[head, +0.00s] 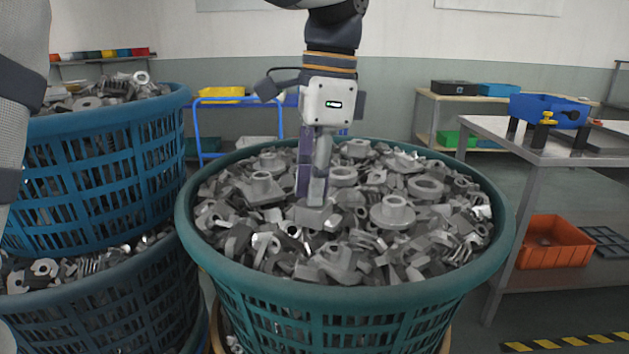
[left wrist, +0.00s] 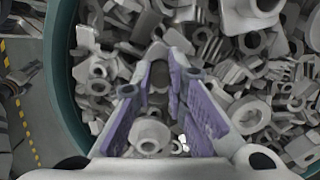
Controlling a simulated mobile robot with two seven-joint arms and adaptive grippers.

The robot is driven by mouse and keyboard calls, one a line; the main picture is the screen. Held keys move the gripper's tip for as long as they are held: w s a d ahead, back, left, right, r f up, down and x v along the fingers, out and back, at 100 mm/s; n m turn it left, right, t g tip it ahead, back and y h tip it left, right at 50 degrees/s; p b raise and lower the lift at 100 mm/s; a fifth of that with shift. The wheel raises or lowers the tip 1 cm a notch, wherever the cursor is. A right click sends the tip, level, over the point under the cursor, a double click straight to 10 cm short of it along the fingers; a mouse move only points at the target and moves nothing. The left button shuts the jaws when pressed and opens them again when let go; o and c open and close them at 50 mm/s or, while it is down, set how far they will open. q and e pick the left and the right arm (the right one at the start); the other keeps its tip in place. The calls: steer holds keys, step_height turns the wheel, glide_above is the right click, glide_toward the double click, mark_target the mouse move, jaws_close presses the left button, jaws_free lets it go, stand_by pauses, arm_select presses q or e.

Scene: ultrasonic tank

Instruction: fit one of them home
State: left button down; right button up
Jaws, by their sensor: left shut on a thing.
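Grey metal parts of many shapes fill a round teal basket (head: 320,303) in the head view. Some are flanged rings, such as this flanged part (head: 392,211); others are brackets and small blocks. My left gripper (head: 313,192) points straight down into the middle of the heap. In the left wrist view its purple-padded fingers (left wrist: 160,82) reach in among the parts and are shut on a grey metal part (left wrist: 158,70). Its shape is largely hidden by the fingers and by neighbouring parts. A flanged part (left wrist: 150,136) lies below, between the finger bases. My right gripper is out of view.
Stacked blue baskets (head: 95,180) of similar parts stand close on the left. A blue trolley frame (head: 240,100) stands behind.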

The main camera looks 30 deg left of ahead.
arm_select(q)
steer(key=shift+f, duration=0.25)
steer(key=c, duration=1.5)
jaws_free()
steer(key=r, duration=0.8)
steer(key=d+r, duration=0.1)
steer(key=r, duration=0.3)
steer(key=shift+w+r, duration=0.1)
steer(key=shift+w, duration=0.3)
